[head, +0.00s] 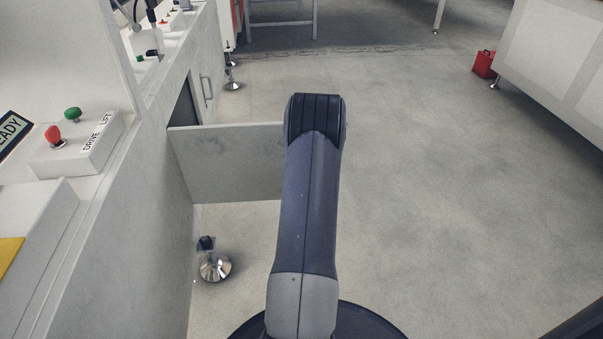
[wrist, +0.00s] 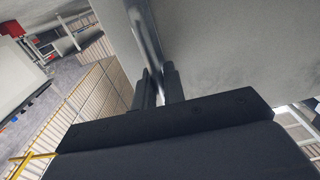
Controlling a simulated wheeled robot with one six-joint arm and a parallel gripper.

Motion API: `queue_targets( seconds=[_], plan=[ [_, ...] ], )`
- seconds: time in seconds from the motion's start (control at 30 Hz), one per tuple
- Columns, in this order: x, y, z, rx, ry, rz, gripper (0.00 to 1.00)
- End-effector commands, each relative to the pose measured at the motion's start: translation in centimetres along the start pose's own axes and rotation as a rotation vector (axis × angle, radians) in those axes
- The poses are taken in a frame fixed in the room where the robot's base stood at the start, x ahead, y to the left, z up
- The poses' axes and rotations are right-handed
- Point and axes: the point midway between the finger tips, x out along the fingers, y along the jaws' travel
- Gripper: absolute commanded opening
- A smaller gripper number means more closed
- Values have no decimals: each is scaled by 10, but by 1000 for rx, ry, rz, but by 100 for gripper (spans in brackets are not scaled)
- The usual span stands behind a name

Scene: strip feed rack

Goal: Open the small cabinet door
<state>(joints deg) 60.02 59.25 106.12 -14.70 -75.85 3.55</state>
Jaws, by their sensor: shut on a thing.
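The small cabinet door (head: 228,160) stands swung out from the grey cabinet front on the left in the head view. Its far end is hidden behind my arm. A dark opening (head: 183,112) shows in the cabinet behind the door. In the wrist view the door's pale panel (wrist: 235,50) fills the upper right, with a metal bar handle (wrist: 146,40) along it. My gripper (wrist: 158,88) is shut on the handle, one finger on each side of the bar. In the head view my gripper is hidden behind my arm.
A second cabinet door with a handle (head: 205,88) is closed farther back. A control box (head: 75,145) with red and green buttons sits at left. A metal levelling foot (head: 215,266) stands below the cabinet. A red box (head: 484,64) lies far right. The floor at right is clear.

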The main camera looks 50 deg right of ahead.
Motion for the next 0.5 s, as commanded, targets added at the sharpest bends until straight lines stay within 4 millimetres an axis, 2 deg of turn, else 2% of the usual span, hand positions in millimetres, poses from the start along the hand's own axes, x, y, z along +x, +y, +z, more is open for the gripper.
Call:
queue_targets(
  seconds=[0.47, 0.5],
  plan=[
    [0, 0, 0, 0, -1, 1, 0],
    [0, 0, 0, 0, -1, 1, 12]
  ],
)
